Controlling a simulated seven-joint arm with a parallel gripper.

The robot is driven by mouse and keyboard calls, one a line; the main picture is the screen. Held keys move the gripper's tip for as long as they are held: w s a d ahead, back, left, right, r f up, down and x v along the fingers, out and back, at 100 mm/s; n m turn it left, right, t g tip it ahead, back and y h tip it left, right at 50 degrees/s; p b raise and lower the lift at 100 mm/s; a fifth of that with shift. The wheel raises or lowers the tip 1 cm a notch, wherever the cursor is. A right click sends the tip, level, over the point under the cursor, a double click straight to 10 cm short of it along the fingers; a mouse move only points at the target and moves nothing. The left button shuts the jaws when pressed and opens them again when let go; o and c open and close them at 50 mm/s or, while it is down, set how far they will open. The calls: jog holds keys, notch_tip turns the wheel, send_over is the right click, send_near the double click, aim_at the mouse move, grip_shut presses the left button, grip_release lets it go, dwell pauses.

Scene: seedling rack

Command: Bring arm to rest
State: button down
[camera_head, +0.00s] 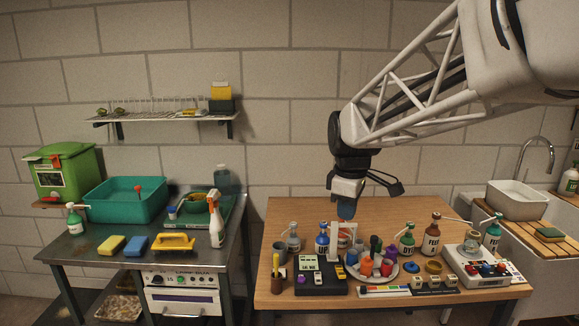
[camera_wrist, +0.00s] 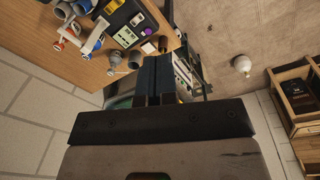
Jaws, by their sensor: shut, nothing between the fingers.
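My gripper (camera_head: 346,209) hangs pointing down above the back of the wooden table in the head view. Its fingers are shut with nothing between them. In the wrist view the closed fingers (camera_wrist: 154,80) show at the centre, with the tabletop beyond them at upper left. My arm comes in from the upper right of the head view and bends down at the wrist. The gripper is just above and behind a white stand (camera_head: 343,238); I cannot tell the exact gap between them.
A sink (camera_head: 515,198) is at right. A steel bench with a teal tub (camera_head: 125,208) is at left.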

jog(key=s+d+f+m, duration=0.2)
jog(key=s+m, duration=0.2)
jog(key=s, duration=0.5)
jog(key=s+d+f+m+t, duration=0.1)
jog(key=s+f+m, duration=0.2)
jog(key=s, duration=0.6)
jog(key=s+d+f+m, duration=0.2)
jog(key=s+m, duration=0.4)
jog(key=s, duration=0.4)
jog(key=shift+d+f+t, duration=0.25)
jog(key=shift+d+t, duration=0.05)
jog(key=shift+t, duration=0.1)
